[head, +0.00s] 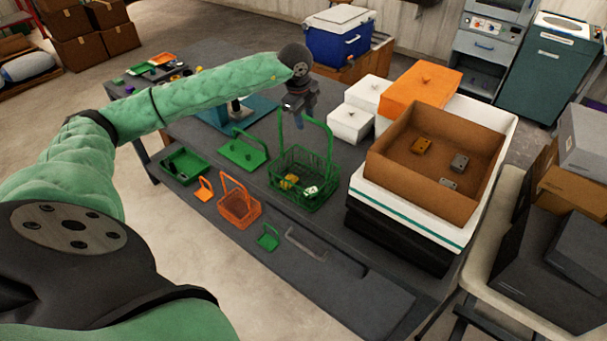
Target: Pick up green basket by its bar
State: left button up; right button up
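The green basket (323,201) stands upright on the dark table, with small yellow and white items inside. Its tall green handle arches above it, and the top bar (318,121) shows to the right of my gripper. My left gripper (299,122) points down at the top left part of this bar and hides some of it. From this view I cannot tell whether the fingers are around the bar or just in front of it, nor how far apart they are. My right gripper is not in view.
An orange basket (239,210), a green tray (185,166) and a green lid with a handle (243,155) lie left of the green basket. A brown open box (400,182) on a white container stands close on the right. White boxes (350,124) stand behind.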

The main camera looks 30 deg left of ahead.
pick_arm(q)
grip_shut()
jog(key=shift+w+r, duration=0.1)
dwell(1.2)
